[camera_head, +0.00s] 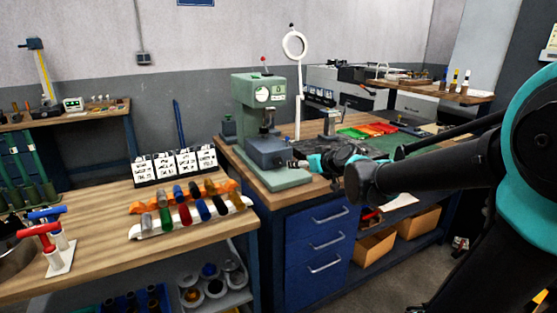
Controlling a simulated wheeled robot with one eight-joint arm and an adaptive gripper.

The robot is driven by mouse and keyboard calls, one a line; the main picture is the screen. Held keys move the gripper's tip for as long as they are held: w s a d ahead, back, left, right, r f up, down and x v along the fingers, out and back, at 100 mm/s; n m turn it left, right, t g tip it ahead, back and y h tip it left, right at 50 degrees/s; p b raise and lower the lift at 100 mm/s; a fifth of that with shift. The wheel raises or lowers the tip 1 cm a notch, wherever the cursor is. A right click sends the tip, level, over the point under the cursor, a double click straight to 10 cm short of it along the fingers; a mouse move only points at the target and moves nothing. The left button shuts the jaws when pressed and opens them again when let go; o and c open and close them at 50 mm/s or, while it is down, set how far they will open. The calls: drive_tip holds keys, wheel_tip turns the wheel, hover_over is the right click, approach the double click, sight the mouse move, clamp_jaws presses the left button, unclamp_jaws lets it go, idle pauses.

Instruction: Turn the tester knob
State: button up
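The tester (258,90) is a green bench machine with a round white dial and a red-tipped lever on top. It stands on a pale green base at the left end of the blue workbench. A dark blue-grey block (266,153) sits on its base below the spindle. My arm reaches in from the right, and my gripper (297,164) is at the right side of this block. The gripper is small and dark here, so I cannot tell whether it touches anything or how far it is open. I cannot make out the tester knob clearly; it may be hidden at the gripper.
A ring lamp (294,45) stands behind the tester. Green, orange and red trays (372,130) lie beyond my wrist. The wooden table (110,215) at front left holds a rack of coloured cylinders (190,212) and white label cards (178,164). Blue drawers (316,240) are below the workbench.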

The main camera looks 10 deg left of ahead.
sight(279, 162)
drive_tip(key=x, duration=1.7)
drive_tip(key=shift+w+a+f, duration=0.1)
drive_tip(key=shift+w, duration=0.05)
drive_tip(key=c, duration=1.1)
drive_tip(key=shift+m+g+y, duration=0.4)
drive_tip(key=shift+m+y, duration=0.3)
drive_tip(key=shift+m, duration=0.4)
drive_tip(key=shift+c, duration=0.2)
drive_tip(key=o, duration=1.1)
drive_tip(key=shift+o, duration=0.2)
drive_tip(key=v, duration=1.2)
